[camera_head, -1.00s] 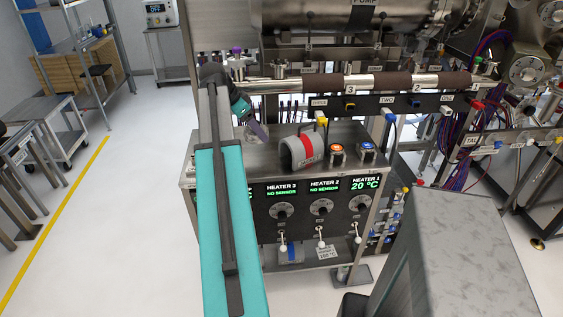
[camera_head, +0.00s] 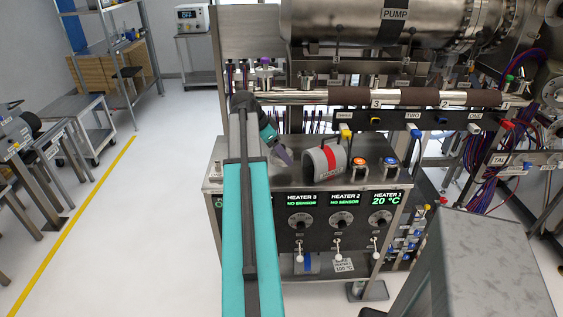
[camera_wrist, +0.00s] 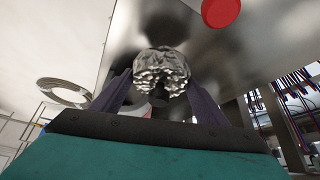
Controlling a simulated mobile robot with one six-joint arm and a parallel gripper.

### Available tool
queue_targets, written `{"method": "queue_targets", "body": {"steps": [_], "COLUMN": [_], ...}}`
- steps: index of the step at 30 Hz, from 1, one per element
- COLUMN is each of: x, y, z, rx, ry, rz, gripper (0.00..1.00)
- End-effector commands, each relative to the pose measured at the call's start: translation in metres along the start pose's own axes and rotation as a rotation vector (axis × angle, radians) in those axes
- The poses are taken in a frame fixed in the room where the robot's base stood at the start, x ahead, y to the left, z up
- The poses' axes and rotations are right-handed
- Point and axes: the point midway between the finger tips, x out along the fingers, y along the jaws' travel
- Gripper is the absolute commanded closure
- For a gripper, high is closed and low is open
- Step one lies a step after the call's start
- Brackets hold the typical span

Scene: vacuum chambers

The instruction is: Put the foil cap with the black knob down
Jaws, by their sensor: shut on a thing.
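In the wrist view, the foil cap (camera_wrist: 162,66) is a crumpled silver dome with a dark knob (camera_wrist: 158,97) on the side toward my gripper. My gripper (camera_wrist: 158,92) has its two purple fingers on either side, shut on the cap. In the head view, my gripper (camera_head: 284,155) is above the left part of the steel top of the heater cabinet (camera_head: 232,173), left of a grey roll with a red band (camera_head: 325,160). The cap cannot be made out there. Whether it touches a surface cannot be told.
Orange-topped (camera_head: 360,163) and blue-topped (camera_head: 390,164) fittings stand right of the roll. A pipe with brown sleeves (camera_head: 420,97) runs behind, under the pump (camera_head: 395,30). In the wrist view, a red disc (camera_wrist: 220,11) and a metal ring (camera_wrist: 65,92) show.

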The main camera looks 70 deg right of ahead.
Motion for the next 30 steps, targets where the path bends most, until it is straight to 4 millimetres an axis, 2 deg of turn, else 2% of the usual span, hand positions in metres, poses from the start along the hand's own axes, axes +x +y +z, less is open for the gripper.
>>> {"method": "queue_targets", "body": {"steps": [16,30], "x": [0.008,0.038], "y": [0.000,0.000], "z": [0.005,0.022], "rx": [-0.001,0.000], "ry": [0.000,0.000], "rz": [0.000,0.001], "gripper": [0.54,0.54]}}
